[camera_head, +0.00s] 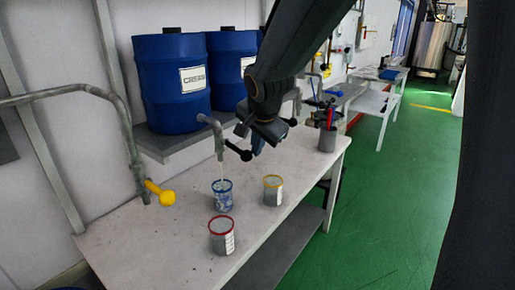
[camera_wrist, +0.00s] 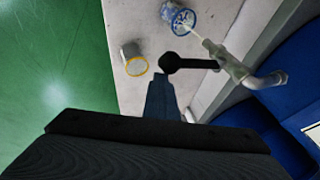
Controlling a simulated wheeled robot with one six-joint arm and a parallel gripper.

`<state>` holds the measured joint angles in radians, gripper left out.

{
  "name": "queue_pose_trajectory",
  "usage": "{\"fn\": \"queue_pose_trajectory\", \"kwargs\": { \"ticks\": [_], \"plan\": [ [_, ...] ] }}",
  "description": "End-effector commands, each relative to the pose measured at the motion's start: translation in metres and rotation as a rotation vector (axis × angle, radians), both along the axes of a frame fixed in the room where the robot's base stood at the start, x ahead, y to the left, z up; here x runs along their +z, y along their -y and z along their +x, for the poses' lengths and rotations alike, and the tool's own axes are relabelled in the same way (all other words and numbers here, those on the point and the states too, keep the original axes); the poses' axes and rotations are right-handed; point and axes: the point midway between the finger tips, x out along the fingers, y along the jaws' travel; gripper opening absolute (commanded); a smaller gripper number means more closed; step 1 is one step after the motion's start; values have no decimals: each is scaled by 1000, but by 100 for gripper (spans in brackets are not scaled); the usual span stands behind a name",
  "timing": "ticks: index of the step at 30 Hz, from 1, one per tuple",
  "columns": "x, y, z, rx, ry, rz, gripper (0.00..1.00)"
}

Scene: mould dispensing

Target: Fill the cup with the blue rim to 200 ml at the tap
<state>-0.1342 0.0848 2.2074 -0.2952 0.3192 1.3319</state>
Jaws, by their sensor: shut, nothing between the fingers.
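The blue-rimmed cup (camera_head: 222,197) stands upright on the bench under the grey tap (camera_head: 214,127). A thin pale stream runs from the spout into the cup. The cup's fill level cannot be read. In the wrist view the cup (camera_wrist: 178,14) is at the top, with the stream entering it from the tap (camera_wrist: 232,66). The tap's black ball-ended lever (camera_head: 238,151) sticks out towards my gripper (camera_head: 258,149). My gripper is shut and empty, beside the lever's ball end; in the wrist view its tips (camera_wrist: 160,80) are just below the ball. Contact cannot be told.
A yellow-rimmed cup (camera_head: 273,191) and a red-rimmed cup (camera_head: 221,236) stand nearby on the bench (camera_head: 130,233). A pipe with a yellow handle (camera_head: 160,193) is at left. Blue drums (camera_head: 171,83) stand on a shelf behind. A grey pen holder (camera_head: 327,139) is at right.

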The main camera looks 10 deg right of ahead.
Motion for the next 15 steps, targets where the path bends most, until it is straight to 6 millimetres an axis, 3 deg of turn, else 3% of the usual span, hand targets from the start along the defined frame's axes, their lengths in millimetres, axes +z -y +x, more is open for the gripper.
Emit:
{"fn": "queue_pose_trajectory", "kwargs": {
  "ticks": [5, 15],
  "plan": [
    [3, 1, 1, 2, 2, 1, 0],
    [19, 23, 6, 4, -1, 1, 0]
  ]
}}
